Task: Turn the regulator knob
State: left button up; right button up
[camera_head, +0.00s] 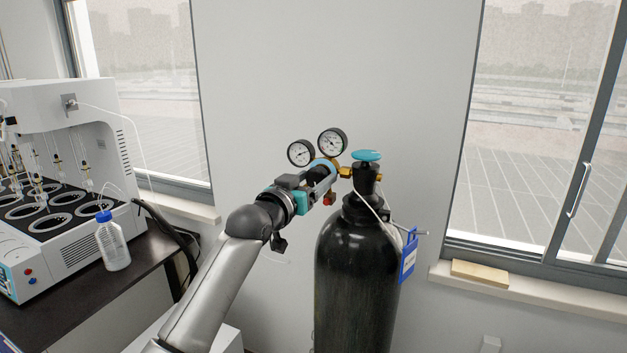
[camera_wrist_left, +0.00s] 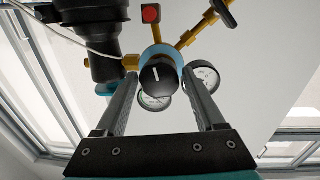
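The regulator on the black gas cylinder (camera_head: 352,260) has two round gauges (camera_head: 332,142) and brass fittings. Its black knob (camera_wrist_left: 158,82), with a white mark on its face, sits in the middle of the left wrist view. My left gripper (camera_head: 325,178) reaches the regulator from the left in the head view. Its two fingers are apart, one on each side of the knob, with a visible gap to it on both sides in the left wrist view. In the head view the gripper partly hides the knob. My right gripper is not in view.
A teal valve handwheel (camera_head: 367,155) tops the cylinder, and a blue tag (camera_head: 409,256) hangs on its right. A white distiller (camera_head: 65,190) and a blue-capped bottle (camera_head: 112,243) stand on the dark bench at left. A wall lies behind the cylinder.

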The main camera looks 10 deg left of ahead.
pick_arm(q)
jog(key=c, duration=1)
jog(key=shift+c, duration=0.2)
jog(key=n+p, duration=0.6)
jog(key=n, duration=0.3)
jog(key=shift+t, duration=0.3)
jog(key=n+p, duration=0.2)
jog(key=n, duration=0.3)
jog(key=shift+n+y, duration=0.3)
jog(key=shift+n, duration=0.1)
jog(key=n+p, duration=0.2)
jog(key=n, duration=0.3)
jog(key=shift+f, duration=0.1)
jog(key=shift+n, duration=0.3)
